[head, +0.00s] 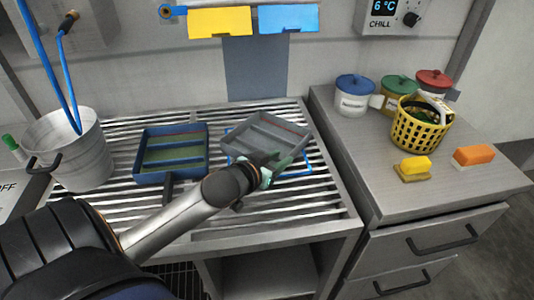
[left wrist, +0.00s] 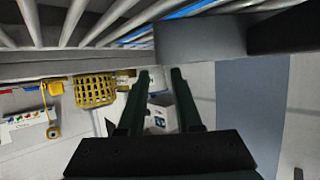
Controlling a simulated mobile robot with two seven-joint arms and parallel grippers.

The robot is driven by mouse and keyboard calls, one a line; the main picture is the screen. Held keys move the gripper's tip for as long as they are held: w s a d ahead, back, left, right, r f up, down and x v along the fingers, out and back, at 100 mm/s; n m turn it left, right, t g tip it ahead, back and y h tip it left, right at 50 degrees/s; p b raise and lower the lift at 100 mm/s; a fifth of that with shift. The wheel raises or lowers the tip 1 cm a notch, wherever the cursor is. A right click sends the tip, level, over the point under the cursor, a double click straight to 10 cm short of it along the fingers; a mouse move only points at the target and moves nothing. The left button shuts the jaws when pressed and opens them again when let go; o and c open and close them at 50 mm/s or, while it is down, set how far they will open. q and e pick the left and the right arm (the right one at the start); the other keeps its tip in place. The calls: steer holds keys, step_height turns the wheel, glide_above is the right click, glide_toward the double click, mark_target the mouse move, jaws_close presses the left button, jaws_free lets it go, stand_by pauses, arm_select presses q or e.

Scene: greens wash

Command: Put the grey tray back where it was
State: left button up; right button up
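The grey tray (head: 290,130), with compartments, is over the slatted rack at the right of the blue tray (head: 140,155). A blue outline (head: 309,165) shows past its right and left edges. I cannot tell whether the tray rests flat there or sits slightly raised. My left gripper (head: 272,170), with greenish fingers, is at the tray's front edge and covers part of it. In the left wrist view my left gripper (left wrist: 161,75) has its fingers apart, with background showing between them. A grey face, probably the tray, is just beyond the tips. My right gripper is not in view.
A white bucket (head: 85,150) stands at the rack's left. The right counter holds lidded jars (head: 354,103), a yellow basket (head: 420,130), a yellow sponge (head: 415,165) and an orange block (head: 474,155). The rack's front right is clear.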

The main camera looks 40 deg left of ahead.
arm_select(q)
steer(key=shift+p+v, duration=0.3)
steer(key=shift+v, duration=2.85)
